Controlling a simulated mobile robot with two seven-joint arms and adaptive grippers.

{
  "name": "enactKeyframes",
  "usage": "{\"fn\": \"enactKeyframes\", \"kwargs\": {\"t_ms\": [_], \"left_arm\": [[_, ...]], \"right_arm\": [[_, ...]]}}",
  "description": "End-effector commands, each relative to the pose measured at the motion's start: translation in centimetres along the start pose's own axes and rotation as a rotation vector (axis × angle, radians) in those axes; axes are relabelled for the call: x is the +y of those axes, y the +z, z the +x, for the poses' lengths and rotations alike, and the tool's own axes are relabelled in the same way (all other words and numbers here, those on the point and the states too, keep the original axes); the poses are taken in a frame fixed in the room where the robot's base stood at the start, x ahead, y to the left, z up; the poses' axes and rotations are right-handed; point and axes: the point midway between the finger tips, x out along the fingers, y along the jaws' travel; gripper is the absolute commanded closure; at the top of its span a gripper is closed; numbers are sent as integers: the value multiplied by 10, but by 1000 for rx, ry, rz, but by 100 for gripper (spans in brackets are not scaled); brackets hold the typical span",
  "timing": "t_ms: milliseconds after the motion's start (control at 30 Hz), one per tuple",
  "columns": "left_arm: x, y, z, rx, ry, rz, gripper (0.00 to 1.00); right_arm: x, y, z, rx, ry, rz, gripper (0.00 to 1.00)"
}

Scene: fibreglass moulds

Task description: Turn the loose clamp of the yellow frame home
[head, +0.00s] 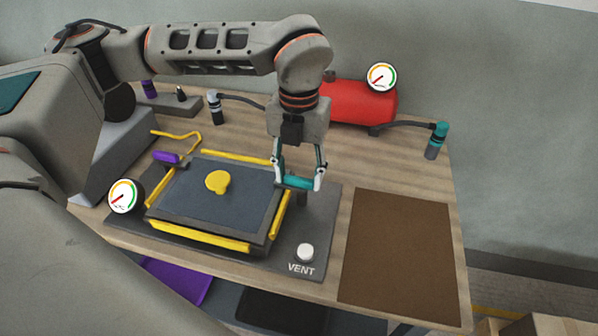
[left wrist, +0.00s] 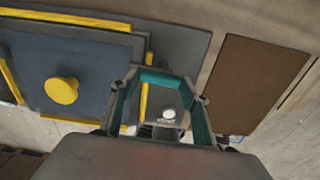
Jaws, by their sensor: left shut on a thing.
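The yellow frame (head: 200,236) lies around a dark blue-grey panel with a yellow knob (head: 217,181) on the bench. The knob also shows in the left wrist view (left wrist: 62,91). A clamp with a purple handle (head: 167,157) sits at the frame's back left corner. A teal clamp handle (head: 298,183) is at the frame's right side, above a short dark post. My left gripper (head: 298,177) points down and is shut on this teal handle. The handle spans between its fingertips in the left wrist view (left wrist: 166,80). The fingers partly hide the clamp. My right gripper is not in view.
A white VENT button (head: 305,252) stands on the dark base plate just in front of the clamp. A gauge (head: 124,196) is at the left. A red tank (head: 357,103) with a gauge and hoses stands behind. A flat brown mat (head: 403,255) leaves clear space at right.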

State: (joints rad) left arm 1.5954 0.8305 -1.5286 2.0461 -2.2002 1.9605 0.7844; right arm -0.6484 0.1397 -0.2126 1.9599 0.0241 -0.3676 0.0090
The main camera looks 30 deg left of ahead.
Motion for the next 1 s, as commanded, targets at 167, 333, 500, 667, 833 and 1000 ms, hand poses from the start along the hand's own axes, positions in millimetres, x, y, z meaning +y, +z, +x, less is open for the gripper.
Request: {"fn": "enactKeyframes", "kwargs": {"t_ms": [167,333,500,667,833,1000], "left_arm": [[0,0,0,-1,0,-2,76],[0,0,0,-1,0,-1,52],[0,0,0,-1,0,-1,38],[0,0,0,0,0,0,38],[0,1,-7,-3,-1,0,38],[-1,1,-33,-6,-3,-1,38]], "right_arm": [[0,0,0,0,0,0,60],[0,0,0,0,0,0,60],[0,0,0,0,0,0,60],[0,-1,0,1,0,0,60],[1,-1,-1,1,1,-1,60],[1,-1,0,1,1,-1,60]]}}
